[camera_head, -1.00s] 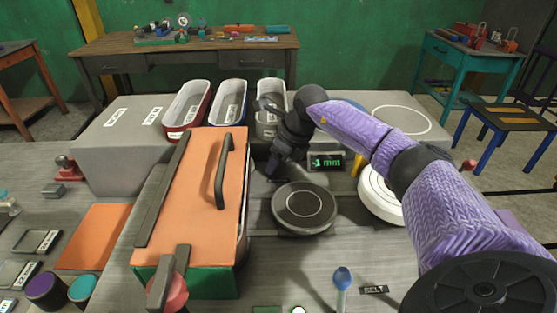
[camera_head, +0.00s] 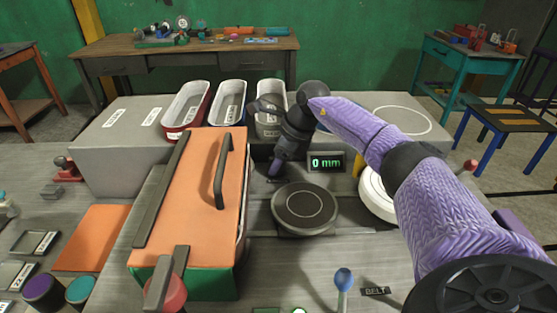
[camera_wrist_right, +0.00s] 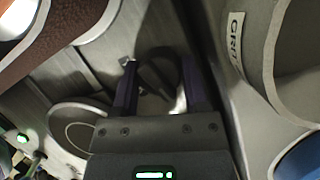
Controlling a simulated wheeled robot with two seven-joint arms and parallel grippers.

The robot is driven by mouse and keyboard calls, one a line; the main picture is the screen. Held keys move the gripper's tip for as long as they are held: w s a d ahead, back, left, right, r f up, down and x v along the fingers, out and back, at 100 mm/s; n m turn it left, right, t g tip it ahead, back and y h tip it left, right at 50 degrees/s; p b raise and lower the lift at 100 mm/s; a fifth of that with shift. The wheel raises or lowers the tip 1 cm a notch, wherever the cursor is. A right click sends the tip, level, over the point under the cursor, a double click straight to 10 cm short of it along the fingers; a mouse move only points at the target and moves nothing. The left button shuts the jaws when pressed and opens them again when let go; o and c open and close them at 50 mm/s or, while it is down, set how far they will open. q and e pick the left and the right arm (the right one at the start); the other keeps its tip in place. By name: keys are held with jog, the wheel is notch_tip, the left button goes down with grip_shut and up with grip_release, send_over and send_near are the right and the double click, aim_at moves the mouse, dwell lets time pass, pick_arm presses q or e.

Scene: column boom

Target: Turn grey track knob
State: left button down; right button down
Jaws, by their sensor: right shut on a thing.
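The grey track knob (camera_wrist_right: 158,76) shows dark between my fingers in the right wrist view. My right gripper (camera_wrist_right: 160,88) is shut on it, with one purple finger on each side. A small display (camera_head: 326,162) just right of the gripper reads 0 mm in green. My left gripper is not in view.
The orange-lidded box (camera_head: 200,190) with a black handle stands left of the gripper. A round dark disc (camera_head: 304,207) lies in front. Several bins (camera_head: 270,125) stand behind, close to my wrist. A blue-topped lever (camera_head: 343,280) stands at the front.

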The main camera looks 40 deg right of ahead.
jog(key=shift+c, duration=0.5)
grip_release()
jog(key=p+v, duration=0.2)
jog(key=v, duration=0.8)
